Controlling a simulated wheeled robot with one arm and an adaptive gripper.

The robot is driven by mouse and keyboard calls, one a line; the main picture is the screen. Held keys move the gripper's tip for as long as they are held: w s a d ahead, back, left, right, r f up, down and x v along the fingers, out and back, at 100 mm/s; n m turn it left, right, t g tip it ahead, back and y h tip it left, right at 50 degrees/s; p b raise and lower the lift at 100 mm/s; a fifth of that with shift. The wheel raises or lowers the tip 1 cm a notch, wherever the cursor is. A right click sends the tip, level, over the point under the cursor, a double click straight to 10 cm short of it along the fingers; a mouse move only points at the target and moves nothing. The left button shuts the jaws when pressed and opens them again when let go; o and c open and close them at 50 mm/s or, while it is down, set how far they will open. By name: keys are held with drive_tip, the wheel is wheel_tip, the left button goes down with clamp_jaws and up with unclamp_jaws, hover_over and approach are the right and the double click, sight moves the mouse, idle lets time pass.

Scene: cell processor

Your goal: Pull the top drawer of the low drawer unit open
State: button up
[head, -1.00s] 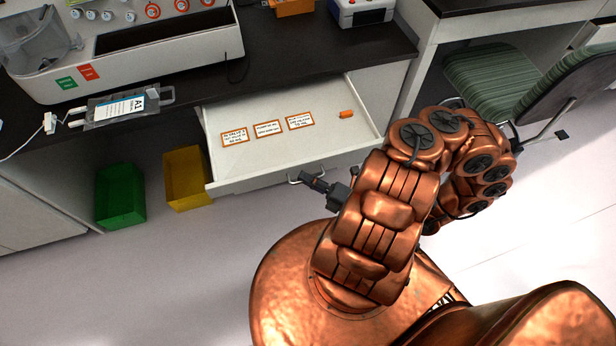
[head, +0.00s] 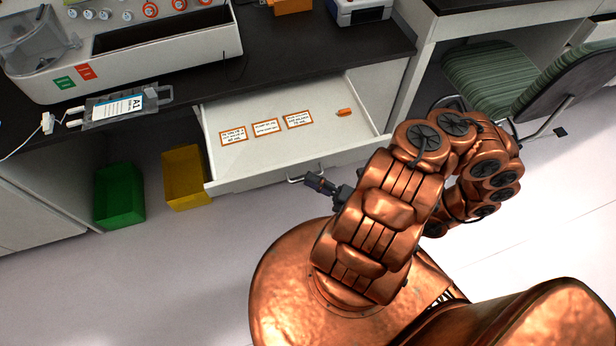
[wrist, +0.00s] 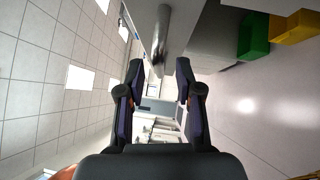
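The top drawer (head: 280,149) of the low drawer unit stands pulled well out from under the dark counter, its white inside showing. Several orange-edged cards and a small orange piece (head: 344,112) lie in it. Its bar handle (head: 294,180) is on the front face, and my gripper (head: 314,181) is right by its right part. In the wrist view my gripper (wrist: 159,75) has its two fingers apart, with a grey bar (wrist: 161,38), probably the handle, ahead of the gap. I cannot tell whether a finger touches it. My arm hides the area right of the handle.
A green bin (head: 119,195) and a yellow bin (head: 185,178) stand on the floor left of the drawer. A white machine (head: 130,50) and a labelled bag (head: 115,107) are on the counter. A green striped chair (head: 487,80) is at right. Floor in front is clear.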

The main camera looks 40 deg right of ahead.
drive_tip(key=v, duration=0.9)
drive_tip(key=shift+s+d, duration=0.15)
drive_tip(key=shift+s, duration=0.1)
drive_tip(key=shift+f, duration=0.1)
drive_tip(key=w+a+r+n+g+y, duration=0.4)
drive_tip(key=r+n+g, duration=0.4)
drive_tip(key=n, duration=0.3)
drive_tip(key=w+a+r+n+g+y, duration=0.35)
drive_tip(key=r+n+g, duration=0.4)
drive_tip(key=n, duration=0.35)
drive_tip(key=s+a+r+n+g+h, duration=0.2)
drive_tip(key=a+r+n+g+h, duration=0.35)
drive_tip(key=r+n, duration=0.4)
drive_tip(key=s+a+r+n+t+h, duration=0.1)
drive_tip(key=s+r+n+h, duration=0.6)
drive_tip(key=n, duration=0.8)
drive_tip(key=s+t+h, duration=0.1)
drive_tip(key=s+h, duration=0.1)
drive_tip(key=h, duration=0.1)
drive_tip(key=shift+s+a+r+n+h, duration=0.15)
drive_tip(key=shift+a+r+n+h, duration=0.2)
drive_tip(key=shift+a+r+h, duration=0.05)
